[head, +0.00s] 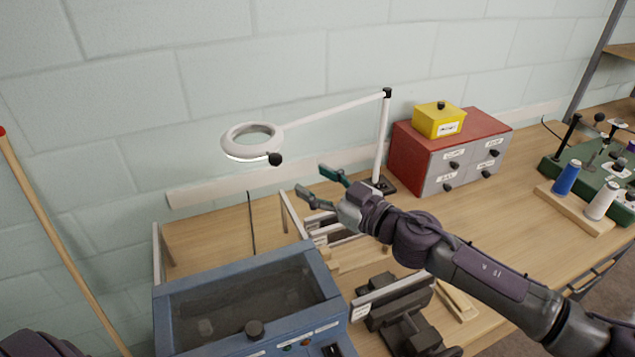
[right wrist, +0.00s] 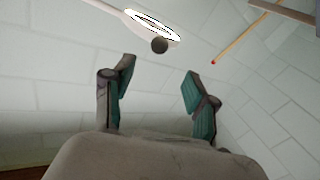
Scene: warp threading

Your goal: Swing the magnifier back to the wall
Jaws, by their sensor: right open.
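The magnifier (head: 252,141) is a white ring lamp with a dark knob (head: 275,159) on its near right rim. A thin white arm joins it to a white post (head: 382,140) by the wall, and it hangs above the bench. My right gripper (head: 312,181) is open and empty, below and right of the ring, apart from it. In the right wrist view the open fingers (right wrist: 158,88) point toward the ring (right wrist: 152,20) and its dark knob (right wrist: 159,45), with a gap between. My left gripper is not in view.
A blue machine with a dark window (head: 250,290) stands at the front. A red drawer cabinet (head: 405,160) with a yellow box (head: 438,122) on top stands right of the post. A wooden pole (head: 60,235) leans at left. The air around the ring looks clear.

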